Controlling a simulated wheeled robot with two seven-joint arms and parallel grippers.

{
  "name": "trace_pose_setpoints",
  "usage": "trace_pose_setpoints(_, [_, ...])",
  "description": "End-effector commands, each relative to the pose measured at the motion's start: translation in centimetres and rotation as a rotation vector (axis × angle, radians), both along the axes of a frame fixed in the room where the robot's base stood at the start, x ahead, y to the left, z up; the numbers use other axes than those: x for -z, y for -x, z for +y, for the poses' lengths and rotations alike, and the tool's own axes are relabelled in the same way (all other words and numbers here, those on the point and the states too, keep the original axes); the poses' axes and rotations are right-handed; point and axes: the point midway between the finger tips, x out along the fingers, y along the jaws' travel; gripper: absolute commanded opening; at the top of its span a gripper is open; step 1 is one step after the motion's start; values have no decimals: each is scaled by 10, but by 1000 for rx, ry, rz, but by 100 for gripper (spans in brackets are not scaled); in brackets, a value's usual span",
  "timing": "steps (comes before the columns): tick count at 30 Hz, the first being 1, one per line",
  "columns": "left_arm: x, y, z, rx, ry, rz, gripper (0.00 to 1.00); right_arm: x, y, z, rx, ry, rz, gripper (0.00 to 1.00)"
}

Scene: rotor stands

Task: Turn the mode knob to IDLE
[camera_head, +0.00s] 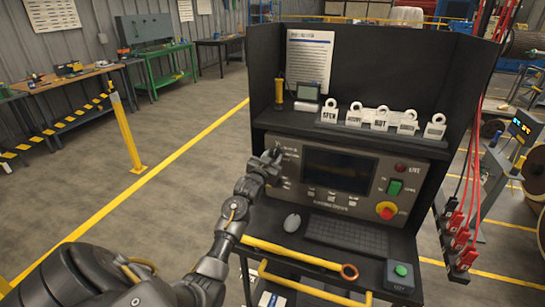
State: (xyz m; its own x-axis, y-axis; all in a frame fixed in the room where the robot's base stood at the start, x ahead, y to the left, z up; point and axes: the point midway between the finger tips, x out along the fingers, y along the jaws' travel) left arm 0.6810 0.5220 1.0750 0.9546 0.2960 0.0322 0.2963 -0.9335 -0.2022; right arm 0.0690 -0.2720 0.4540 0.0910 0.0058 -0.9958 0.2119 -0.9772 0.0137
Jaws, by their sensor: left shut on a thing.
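The control panel (318,197) stands on the desk, with a dark screen (339,170) in its middle. My left arm reaches up from the lower left. Its gripper (274,157) is at the panel's left side, shut on the mode knob. The fingers and wrist cover the knob, so which way it points cannot be told. Small white labels (291,151) show just right of the fingers, too small to read. My right gripper is not in view.
On the panel's right are a green switch (394,187) and a red emergency button (386,210). A keyboard (346,232), a mouse (292,222) and a yellow ring-ended rod (300,254) lie in front. White tags (381,120) stand on the shelf above.

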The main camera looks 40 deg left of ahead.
Motion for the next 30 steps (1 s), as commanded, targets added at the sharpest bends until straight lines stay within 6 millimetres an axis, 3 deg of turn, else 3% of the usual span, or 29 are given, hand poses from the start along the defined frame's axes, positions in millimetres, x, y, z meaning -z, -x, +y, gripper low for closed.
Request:
trace_pose_setpoints(20, [1,0,0,0,61,-19,11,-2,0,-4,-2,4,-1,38])
trace_pose_setpoints(21, [1,0,0,0,61,-19,38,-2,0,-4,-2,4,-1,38])
trace_pose_setpoints(25, [1,0,0,0,60,-20,55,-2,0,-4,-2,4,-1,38])
trace_pose_setpoints(30, [0,0,0,0,60,-20,56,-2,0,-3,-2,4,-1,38])
